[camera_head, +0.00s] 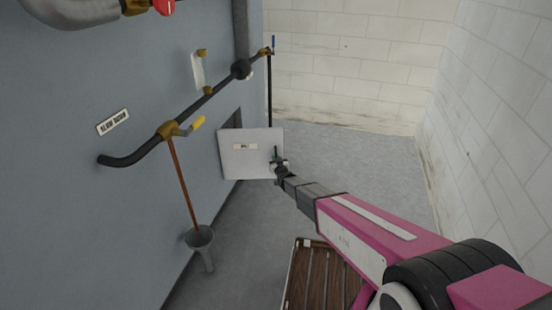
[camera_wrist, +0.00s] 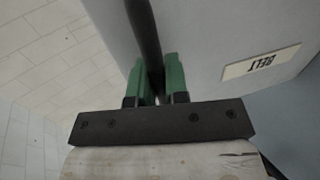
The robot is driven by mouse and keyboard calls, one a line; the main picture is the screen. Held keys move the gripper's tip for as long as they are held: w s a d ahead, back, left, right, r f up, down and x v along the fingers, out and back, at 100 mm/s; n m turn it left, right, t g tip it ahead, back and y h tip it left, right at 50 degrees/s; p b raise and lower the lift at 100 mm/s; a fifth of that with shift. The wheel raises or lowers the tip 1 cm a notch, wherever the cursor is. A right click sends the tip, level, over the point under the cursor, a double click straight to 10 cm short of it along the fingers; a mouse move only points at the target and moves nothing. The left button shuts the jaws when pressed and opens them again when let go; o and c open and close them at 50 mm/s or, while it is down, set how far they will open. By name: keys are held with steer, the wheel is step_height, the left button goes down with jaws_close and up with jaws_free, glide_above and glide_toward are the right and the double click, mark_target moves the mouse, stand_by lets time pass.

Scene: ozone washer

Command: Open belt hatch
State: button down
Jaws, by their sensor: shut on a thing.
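The belt hatch (camera_head: 240,163) is a square light-grey panel on the blue-grey wall in the head view. It stands swung out from the wall, with a dark opening (camera_head: 232,118) showing behind its upper left edge. In the wrist view the hatch face (camera_wrist: 215,45) fills the upper right, with its "BELT" label (camera_wrist: 262,62) upside down. My gripper (camera_head: 279,163) is at the hatch's right side.
Dark pipes (camera_head: 205,100) with a yellow-handled valve (camera_head: 197,123) run along the wall above the hatch. A grey funnel (camera_head: 200,238) stands below left. A wooden slatted pallet (camera_head: 318,280) lies on the floor below my arm. The floor (camera_head: 350,160) right of the hatch is clear up to the white block wall (camera_head: 500,110).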

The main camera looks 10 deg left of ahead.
steer(key=s+a+m+t+h, duration=0.1)
steer(key=s+m+h, duration=0.3)
steer(key=s, duration=0.9)
steer(key=shift+m+t+h, duration=0.4)
steer(key=shift+t+h, duration=0.2)
steer(key=shift+h, duration=1)
steer(key=shift+a, duration=0.1)
steer(key=c, duration=1.1)
jaws_free()
steer(key=shift+c, duration=0.2)
steer(key=s, duration=1)
steer(key=shift+s+d, duration=0.35)
steer(key=shift+s, duration=0.05)
